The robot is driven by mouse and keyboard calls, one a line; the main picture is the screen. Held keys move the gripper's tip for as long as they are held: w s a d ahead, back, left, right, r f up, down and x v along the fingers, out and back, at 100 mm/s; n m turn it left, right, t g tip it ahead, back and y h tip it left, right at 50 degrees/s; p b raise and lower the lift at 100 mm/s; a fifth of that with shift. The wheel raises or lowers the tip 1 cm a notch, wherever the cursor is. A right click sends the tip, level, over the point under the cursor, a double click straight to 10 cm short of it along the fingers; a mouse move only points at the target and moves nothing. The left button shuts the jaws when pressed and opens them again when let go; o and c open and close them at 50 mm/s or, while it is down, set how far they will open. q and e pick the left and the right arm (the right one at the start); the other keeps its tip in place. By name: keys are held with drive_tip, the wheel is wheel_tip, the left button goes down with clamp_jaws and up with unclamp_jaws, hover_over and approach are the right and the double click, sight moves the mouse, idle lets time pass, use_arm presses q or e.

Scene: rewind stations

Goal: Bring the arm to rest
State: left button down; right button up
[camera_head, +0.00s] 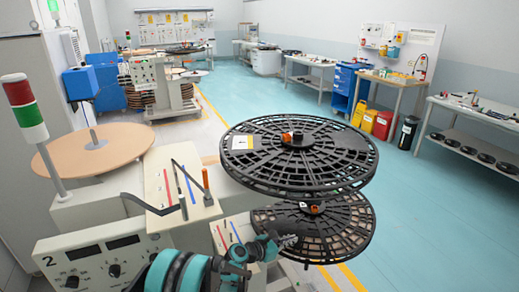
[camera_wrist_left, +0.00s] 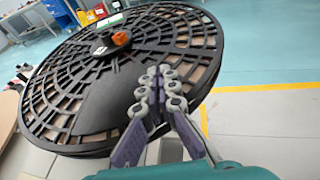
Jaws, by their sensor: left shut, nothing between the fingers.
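My left arm (camera_head: 180,272), with teal joints, comes in at the bottom of the head view. Its gripper (camera_head: 284,242) is beside the front-left edge of the lower black reel (camera_head: 345,240). In the left wrist view the fingers of this gripper (camera_wrist_left: 160,76) are together and empty. A black spoked reel (camera_wrist_left: 85,105) with an orange knob (camera_wrist_left: 121,38) lies behind them in that view; I cannot tell whether they touch it. My right gripper is in neither view.
A larger upper black reel (camera_head: 300,180) overhangs the lower one. A machine panel with knobs (camera_head: 105,262), a lever post (camera_head: 206,186) and a red-green signal tower (camera_head: 24,108) stand at left. The blue-green floor (camera_head: 450,235) at right is open.

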use_arm(q)
drive_tip(key=s+a+r+m+y, duration=0.6)
drive_tip(key=s+a+r+m, duration=0.5)
drive_tip(key=a+r, duration=0.4)
drive_tip(key=s+a+f+m+y, duration=0.2)
drive_tip(key=s+a+m+y, duration=0.4)
drive_tip(key=s+a+m, duration=0.6)
drive_tip(key=s+a, duration=0.7)
drive_tip(key=s, duration=0.3)
drive_tip(key=shift+s+a+f+m, duration=0.15)
drive_tip(key=shift+s+f+m, duration=0.1)
drive_tip(key=shift+f+m, duration=0.15)
